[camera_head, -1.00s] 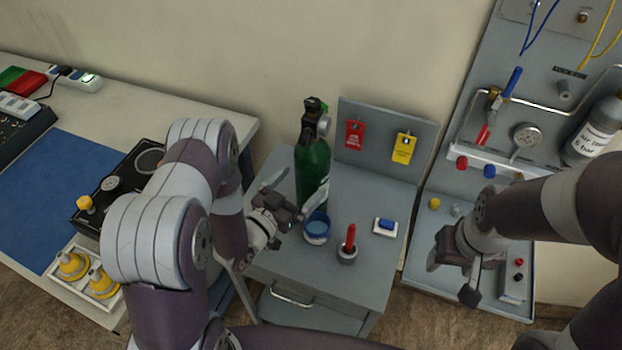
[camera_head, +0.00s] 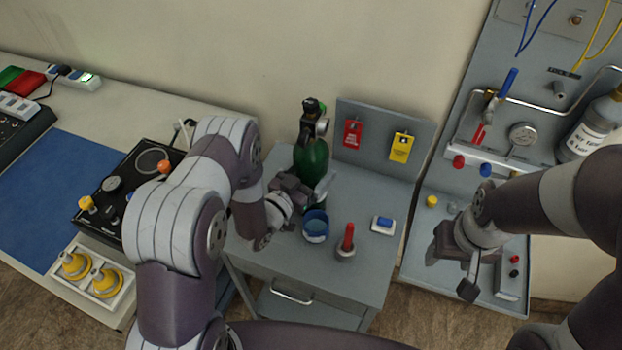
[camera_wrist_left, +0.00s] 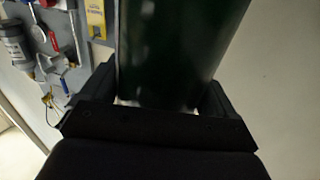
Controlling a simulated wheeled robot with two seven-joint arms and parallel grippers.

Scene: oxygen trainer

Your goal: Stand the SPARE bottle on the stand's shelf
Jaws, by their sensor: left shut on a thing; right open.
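A dark green bottle (camera_head: 312,158) with a black valve head stands upright at the back of the grey cart top (camera_head: 370,260). No SPARE lettering on it can be read. My left gripper (camera_head: 308,193) is shut on its lower body; in the left wrist view the fingers (camera_wrist_left: 160,98) lie on both sides of the dark green bottle (camera_wrist_left: 170,50). The bottle's base is partly hidden by the gripper, so I cannot tell whether it touches the cart. My right gripper (camera_head: 452,275) is open and empty in front of the grey panel stand's lower shelf (camera_head: 415,275).
A blue-lined cup (camera_head: 316,227), a red-handled item in a holder (camera_head: 347,242) and a blue-and-white block (camera_head: 383,225) are close by on the cart. Red (camera_head: 353,133) and yellow (camera_head: 402,146) tags hang behind. A grey labelled bottle (camera_head: 592,130) is on the panel.

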